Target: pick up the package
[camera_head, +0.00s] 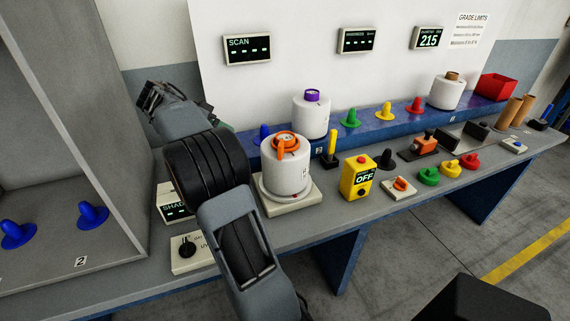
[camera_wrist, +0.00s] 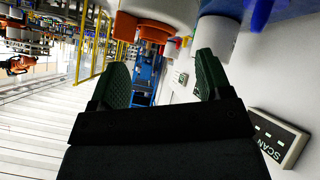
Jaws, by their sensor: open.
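Three white yarn packages are in the head view. One with an orange top (camera_head: 288,172) stands on a pale square base at the front of the bench. One with a purple core end (camera_head: 311,116) stands on the raised blue shelf behind it. One with a brown core (camera_head: 446,93) stands farther right on that shelf. My gripper (camera_head: 150,97) is raised to the left of all three, apart from them. In the wrist view, my gripper (camera_wrist: 163,78) is open, with nothing between its green pads; cut-off white and orange shapes show beyond it at the top.
The blue shelf (camera_head: 376,119) also carries coloured pegs and a red bin (camera_head: 496,87). A yellow switch box (camera_head: 357,178), more pegs and small devices crowd the front bench. A grey compartment wall (camera_head: 99,95) stands left of my arm. The SCAN display (camera_head: 247,49) hangs behind.

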